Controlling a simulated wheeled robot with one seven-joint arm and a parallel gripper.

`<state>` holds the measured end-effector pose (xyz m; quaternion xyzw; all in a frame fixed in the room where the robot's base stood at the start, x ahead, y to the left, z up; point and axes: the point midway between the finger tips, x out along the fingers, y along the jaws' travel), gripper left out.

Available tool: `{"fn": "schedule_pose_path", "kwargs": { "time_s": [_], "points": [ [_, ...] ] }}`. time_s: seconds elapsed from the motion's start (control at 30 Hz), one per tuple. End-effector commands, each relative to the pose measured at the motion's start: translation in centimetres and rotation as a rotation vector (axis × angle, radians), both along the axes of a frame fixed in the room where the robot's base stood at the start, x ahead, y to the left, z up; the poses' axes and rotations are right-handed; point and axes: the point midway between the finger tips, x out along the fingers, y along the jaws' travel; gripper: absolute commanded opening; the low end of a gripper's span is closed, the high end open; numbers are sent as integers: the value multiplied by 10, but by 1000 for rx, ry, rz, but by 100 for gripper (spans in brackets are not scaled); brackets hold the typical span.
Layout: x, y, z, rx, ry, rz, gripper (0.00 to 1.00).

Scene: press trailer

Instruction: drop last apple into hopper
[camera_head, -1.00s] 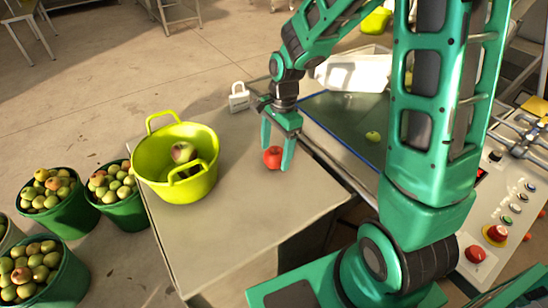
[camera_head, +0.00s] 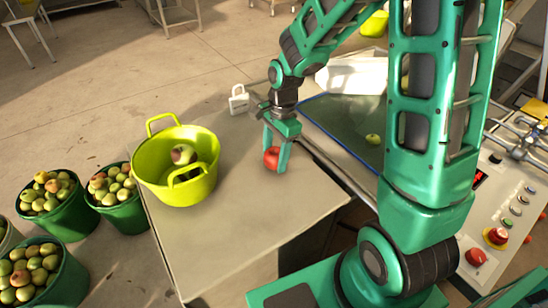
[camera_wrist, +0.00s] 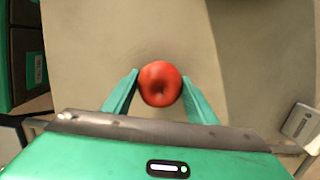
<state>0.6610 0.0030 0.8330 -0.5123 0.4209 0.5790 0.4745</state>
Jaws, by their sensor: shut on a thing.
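A red apple (camera_head: 271,158) is between the fingers of my gripper (camera_head: 276,160), above or on the grey table top; I cannot tell whether it touches the surface. The wrist view shows the apple (camera_wrist: 160,84) between both green fingertips (camera_wrist: 160,88), which are shut on it. The hopper cannot be told for certain; a dark, blue-edged basin (camera_head: 345,130) lies right of the table with one yellow-green apple (camera_head: 373,139) in it. A yellow-green tub (camera_head: 160,190) stands on the table, left of my gripper, with an apple (camera_head: 183,154) inside.
Several green buckets of apples (camera_head: 55,205) stand on the floor at left. A white padlock-shaped object (camera_head: 239,100) stands at the table's back edge. A control panel (camera_head: 505,215) with buttons is at right. The table's front part is clear.

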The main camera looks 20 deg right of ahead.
Motion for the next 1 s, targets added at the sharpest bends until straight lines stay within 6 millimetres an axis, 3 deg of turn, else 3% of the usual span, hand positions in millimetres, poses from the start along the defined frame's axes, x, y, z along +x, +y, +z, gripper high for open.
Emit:
{"fn": "schedule_pose_path", "kwargs": {
  "time_s": [0.3, 0.5, 1.0],
  "points": [
    [1, 0, 58, 0, -5, 0, 26],
    [1, 0, 85, 1, -3, 0, 26],
    [0, 0, 93, 0, 0, 3, 26]
  ]
}}
